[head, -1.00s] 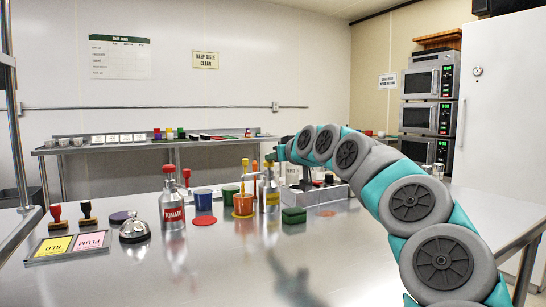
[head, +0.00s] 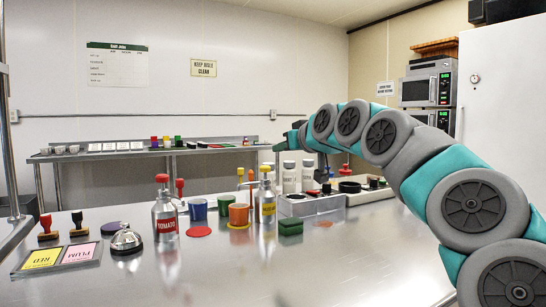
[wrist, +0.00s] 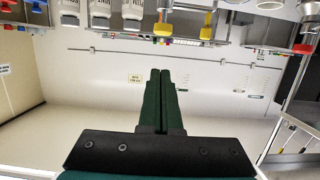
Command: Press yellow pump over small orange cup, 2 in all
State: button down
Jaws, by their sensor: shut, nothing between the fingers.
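The small orange cup (head: 239,216) stands upright on the steel counter. Next to it on the right stands a bottle (head: 267,203) with a yellow pump (head: 265,168) on top. The pump's spout points left, over or close to the cup. What is in the cup is hidden. My gripper (head: 278,147) is up above the counter, beyond and above the yellow pump, apart from it.
A tomato bottle (head: 166,215), a blue cup (head: 198,209) and a green cup (head: 226,203) stand to the left. A green sponge (head: 291,227) lies in front right of the yellow-pump bottle. White bottles (head: 290,178) stand behind.

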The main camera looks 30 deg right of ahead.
jog(key=v, duration=0.3)
jog(key=shift+s, duration=0.15)
jog(key=shift+s, duration=0.1)
dwell(0.7)
